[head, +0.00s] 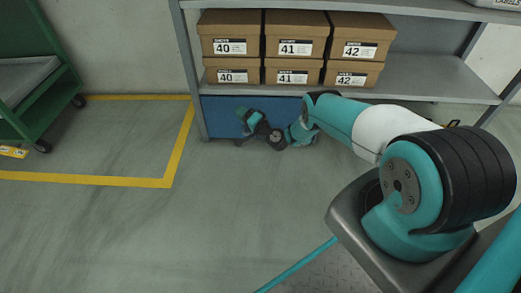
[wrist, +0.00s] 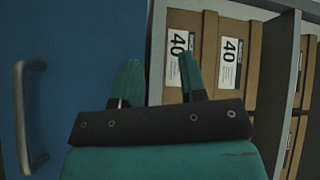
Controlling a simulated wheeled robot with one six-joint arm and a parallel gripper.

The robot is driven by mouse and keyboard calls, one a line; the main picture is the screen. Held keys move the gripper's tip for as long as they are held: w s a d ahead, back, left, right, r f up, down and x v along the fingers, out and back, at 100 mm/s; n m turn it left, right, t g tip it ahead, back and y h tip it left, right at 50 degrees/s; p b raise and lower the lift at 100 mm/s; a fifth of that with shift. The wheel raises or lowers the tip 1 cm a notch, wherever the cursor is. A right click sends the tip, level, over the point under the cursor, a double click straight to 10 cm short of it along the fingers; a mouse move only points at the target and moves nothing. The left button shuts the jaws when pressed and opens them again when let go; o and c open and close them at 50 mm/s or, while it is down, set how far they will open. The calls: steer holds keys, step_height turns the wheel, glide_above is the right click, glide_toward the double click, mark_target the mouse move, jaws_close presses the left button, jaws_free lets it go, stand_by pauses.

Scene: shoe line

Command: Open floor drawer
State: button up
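The floor drawer (head: 222,112) is a blue front low under the shelf unit; it looks shut. In the wrist view the blue drawer front (wrist: 75,45) fills the left side, turned sideways. Its grey metal bar handle (wrist: 38,115) stands at the far left, apart from my gripper. I cannot make out the handle in the head view, where my arm covers part of the drawer. My gripper (wrist: 160,80) is open with nothing between its fingers. In the head view my gripper (head: 246,122) is low in front of the drawer.
Several brown shoe boxes (head: 294,47) labelled 40, 41 and 42 stand stacked on the grey shelf (head: 430,75) above the drawer. A green cart (head: 40,100) stands at the left. Yellow lines (head: 90,179) mark the floor. The floor before the drawer is clear apart from my arm.

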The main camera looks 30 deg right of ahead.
steer(key=s+d+f+m+h+b, duration=0.2)
steer(key=s+f+h, duration=0.1)
steer(key=f, duration=0.4)
steer(key=s+d+f+m+t+h+b, duration=0.1)
steer(key=s+d+f+m+h+b, duration=0.1)
steer(key=s+f, duration=0.4)
steer(key=s+d+f+m+h+b, duration=0.2)
steer(key=s+f+m+h+b, duration=0.1)
steer(key=f, duration=0.5)
steer(key=shift+s+d+m+h, duration=0.15)
steer(key=shift+s+m, duration=0.2)
steer(key=shift+s, duration=0.2)
steer(key=shift+s+d+m+h, duration=0.1)
steer(key=shift+s+m+h, duration=0.05)
steer(key=shift+s+m, duration=0.3)
steer(key=shift+r+b+x, duration=0.15)
steer(key=shift+b+x, duration=3.1)
steer(key=shift+x, duration=0.95)
steer(key=shift+r+b+x, duration=0.2)
steer(key=shift+b+x, duration=3)
steer(key=shift+x, duration=1)
jaws_close()
